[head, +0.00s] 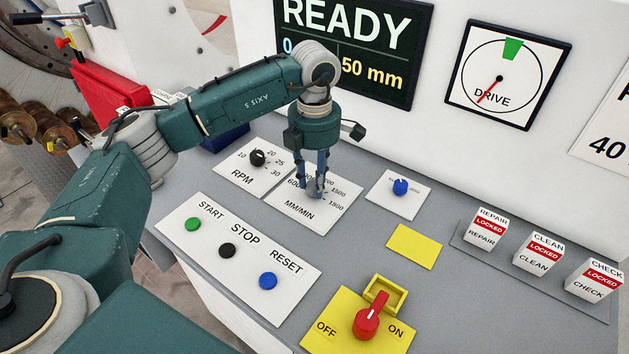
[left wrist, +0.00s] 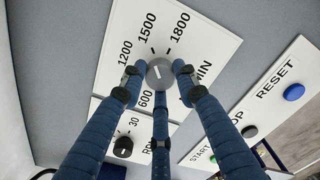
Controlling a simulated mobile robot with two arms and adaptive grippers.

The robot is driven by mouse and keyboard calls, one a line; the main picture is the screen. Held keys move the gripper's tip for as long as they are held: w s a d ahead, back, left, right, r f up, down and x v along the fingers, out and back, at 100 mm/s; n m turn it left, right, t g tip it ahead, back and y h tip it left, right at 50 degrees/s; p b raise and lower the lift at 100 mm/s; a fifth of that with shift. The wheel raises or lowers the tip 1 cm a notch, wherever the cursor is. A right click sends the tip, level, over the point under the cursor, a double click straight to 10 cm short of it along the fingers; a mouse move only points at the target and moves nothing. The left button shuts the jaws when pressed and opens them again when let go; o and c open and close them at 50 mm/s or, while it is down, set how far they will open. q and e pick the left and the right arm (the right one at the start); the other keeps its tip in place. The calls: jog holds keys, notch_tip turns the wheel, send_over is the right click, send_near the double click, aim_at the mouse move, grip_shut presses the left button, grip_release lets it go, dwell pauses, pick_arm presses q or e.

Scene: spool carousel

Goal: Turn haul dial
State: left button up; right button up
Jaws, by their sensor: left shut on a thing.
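The haul dial (left wrist: 159,73) is a grey knob on a white MM/MIN plate (head: 322,222), with a scale that includes 600, 1200, 1500 and 1800. In the left wrist view a short white line shows on its top. My left gripper (head: 315,190) points down over this plate, and its blue fingers are closed around the knob. In the left wrist view the fingers (left wrist: 158,88) surround the knob from several sides. In the head view the fingertips mostly hide the knob. My right gripper is in neither view.
The black RPM knob (head: 258,158) is left of the gripper, and a small blue knob (head: 400,187) is right. START, STOP and RESET buttons (head: 228,250) lie in front. A red switch (head: 368,320) stands nearer. The READY screen (head: 350,75) and DRIVE gauge (head: 507,75) are behind.

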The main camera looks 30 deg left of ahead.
pick_arm(q)
jog(key=shift+r, duration=0.15)
dwell(0.4)
jog(key=o, duration=1.2)
jog(key=shift+c, duration=0.2)
notch_tip(320, 180, up, 12)
